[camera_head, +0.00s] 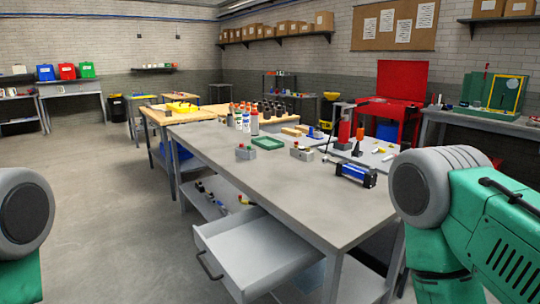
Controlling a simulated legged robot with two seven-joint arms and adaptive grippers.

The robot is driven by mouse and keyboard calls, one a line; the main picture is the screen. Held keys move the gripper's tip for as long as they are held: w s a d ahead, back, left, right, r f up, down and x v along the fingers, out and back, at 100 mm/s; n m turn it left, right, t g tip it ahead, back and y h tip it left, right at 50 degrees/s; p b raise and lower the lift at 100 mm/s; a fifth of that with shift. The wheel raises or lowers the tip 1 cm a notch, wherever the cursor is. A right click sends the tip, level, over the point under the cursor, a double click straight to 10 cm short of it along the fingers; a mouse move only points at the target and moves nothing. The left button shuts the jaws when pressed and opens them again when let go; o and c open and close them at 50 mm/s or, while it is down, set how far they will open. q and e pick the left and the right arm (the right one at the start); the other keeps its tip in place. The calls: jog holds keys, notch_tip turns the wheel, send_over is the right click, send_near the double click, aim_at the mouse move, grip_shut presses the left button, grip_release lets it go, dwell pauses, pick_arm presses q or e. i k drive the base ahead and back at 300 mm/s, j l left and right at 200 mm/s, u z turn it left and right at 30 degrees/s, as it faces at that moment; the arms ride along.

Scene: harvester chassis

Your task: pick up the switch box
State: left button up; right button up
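Two small grey boxes stand on the grey workbench (230,180) and could be the switch box; I cannot tell which. One grey box (246,153) is left of the green tray and has a small knob on top. The other grey box (302,154) is to the right, with a small reddish part on top. Both look upright and stand free of any gripper. My arms show only as large grey and green links at the left and right edges. Neither gripper is in view.
A green tray (268,143) lies between the boxes. A blue and black cylinder device (355,174) lies to the right, near a red upright tool (345,132). Bottles (254,124) stand behind. A grey drawer (255,250) juts open below the near edge. The bench's front left is clear.

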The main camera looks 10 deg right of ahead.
aim_at(243, 153)
jog(key=z, duration=2)
jog(key=j+z, duration=0.1)
jog(key=j, duration=0.4)
jog(key=k+j+z, duration=0.1)
jog(key=j, duration=0.4)
jog(key=j+z, duration=0.1)
jog(key=j, duration=0.35)
jog(key=k+j+z, duration=0.1)
jog(key=j, duration=0.4)
jog(key=k+j+z, duration=0.1)
jog(key=j, duration=0.35)
jog(key=k, duration=0.05)
